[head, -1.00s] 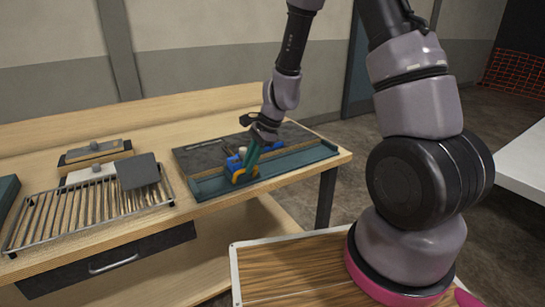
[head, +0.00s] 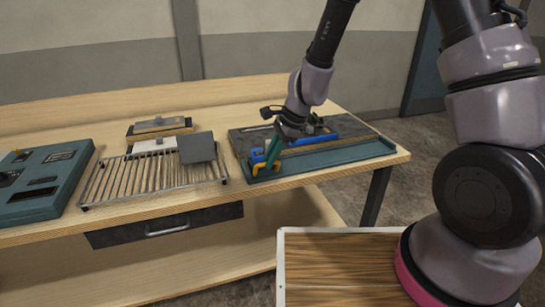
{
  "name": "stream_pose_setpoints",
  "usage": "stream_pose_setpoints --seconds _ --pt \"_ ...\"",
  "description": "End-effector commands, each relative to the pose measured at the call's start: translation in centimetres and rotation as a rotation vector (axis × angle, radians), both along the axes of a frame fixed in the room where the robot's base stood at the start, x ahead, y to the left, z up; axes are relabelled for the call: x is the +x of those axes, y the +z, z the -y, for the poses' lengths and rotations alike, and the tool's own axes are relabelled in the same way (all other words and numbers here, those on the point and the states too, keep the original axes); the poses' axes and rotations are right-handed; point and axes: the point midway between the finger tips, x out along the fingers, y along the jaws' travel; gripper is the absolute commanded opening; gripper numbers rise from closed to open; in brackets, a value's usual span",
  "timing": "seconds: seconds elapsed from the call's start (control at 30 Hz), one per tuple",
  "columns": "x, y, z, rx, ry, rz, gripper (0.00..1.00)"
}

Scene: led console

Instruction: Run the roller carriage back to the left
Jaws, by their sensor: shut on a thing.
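The roller carriage (head: 258,156), blue with yellow parts, sits near the left end of a teal rail (head: 340,159) along the front of a dark board on the bench. My gripper (head: 270,164) comes down from above, tilted, with its teal fingers shut on the carriage. The fingers and wrist hide part of the carriage, so the exact grip point is not clear. A blue strip (head: 330,131) shows on the board to the right of my wrist.
A slatted metal rack (head: 140,182) with a grey plate (head: 197,148) stands just left of the board. A teal panel (head: 40,182) lies at the far left. A drawer with a handle (head: 167,231) is under the bench top. The rail right of the carriage looks clear.

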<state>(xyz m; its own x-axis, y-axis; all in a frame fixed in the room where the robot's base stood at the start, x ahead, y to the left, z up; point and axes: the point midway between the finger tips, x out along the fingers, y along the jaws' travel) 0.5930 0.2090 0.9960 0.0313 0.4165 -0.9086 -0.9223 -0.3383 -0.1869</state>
Motion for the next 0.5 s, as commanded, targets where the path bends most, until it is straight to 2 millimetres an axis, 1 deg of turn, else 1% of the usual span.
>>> stream_pose_setpoints --seconds 0.03,0.07,0.1,0.17,0.5 --pt "-0.26 0.07 -0.48 0.006 0.006 -0.004 0.00" --pt "-0.26 0.08 -0.50 0.007 0.006 -0.004 0.00" --pt "-0.28 0.08 -0.52 0.007 0.007 -0.005 0.25" --pt "-0.27 0.07 -0.49 0.007 0.007 -0.005 0.47" --pt "-0.14 0.19 -0.23 0.004 0.004 -0.001 0.47"
